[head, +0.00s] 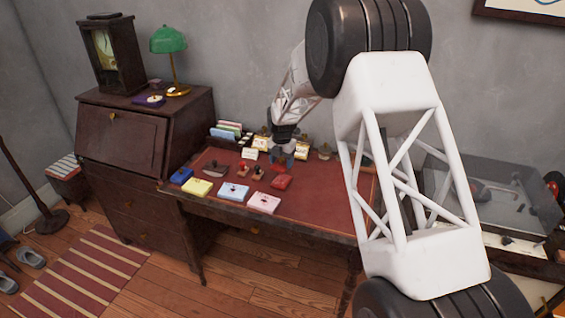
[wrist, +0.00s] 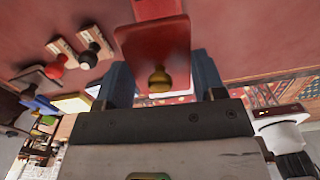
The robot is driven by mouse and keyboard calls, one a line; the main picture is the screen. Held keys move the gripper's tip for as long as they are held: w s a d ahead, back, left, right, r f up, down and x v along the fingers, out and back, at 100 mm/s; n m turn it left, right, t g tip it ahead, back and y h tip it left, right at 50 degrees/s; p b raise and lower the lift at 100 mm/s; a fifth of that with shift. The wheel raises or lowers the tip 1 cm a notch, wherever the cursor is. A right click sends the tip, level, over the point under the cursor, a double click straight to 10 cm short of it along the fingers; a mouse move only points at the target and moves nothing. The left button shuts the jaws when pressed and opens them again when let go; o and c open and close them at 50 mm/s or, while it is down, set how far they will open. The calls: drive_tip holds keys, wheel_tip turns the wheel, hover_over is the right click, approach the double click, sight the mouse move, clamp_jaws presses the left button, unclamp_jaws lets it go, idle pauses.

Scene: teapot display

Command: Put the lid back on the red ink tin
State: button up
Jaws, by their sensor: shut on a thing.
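My gripper (head: 282,154) is over the back middle of the red-topped desk. In the wrist view its two blue fingers (wrist: 163,84) are on either side of a red lid (wrist: 150,42) with a round brass knob, and they are shut on it. The red ink tin (head: 281,182) sits on the desk just in front of and below my gripper in the head view. A red edge beyond the lid in the wrist view (wrist: 157,8) looks like this tin. The lid hides part of it, and I cannot see inside the tin.
Blue (head: 181,175), yellow (head: 197,187), pale blue (head: 234,191) and pink (head: 263,202) tins line the desk's front. Two knobbed stamps (head: 258,172) and a dark rocker blotter (head: 214,169) lie left of the red tin. A card rack (head: 228,131) stands behind. The desk's right side is fairly clear.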

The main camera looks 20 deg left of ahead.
sight(282, 179)
drive_tip(key=shift+f, duration=0.15)
idle(0.3)
drive_tip(key=shift+f, duration=3)
drive_tip(key=shift+f, duration=0.25)
idle(0.7)
drive_tip(key=o, duration=1.1)
drive_tip(key=shift+r, duration=0.15)
drive_tip(key=shift+r, duration=3.35)
clamp_jaws()
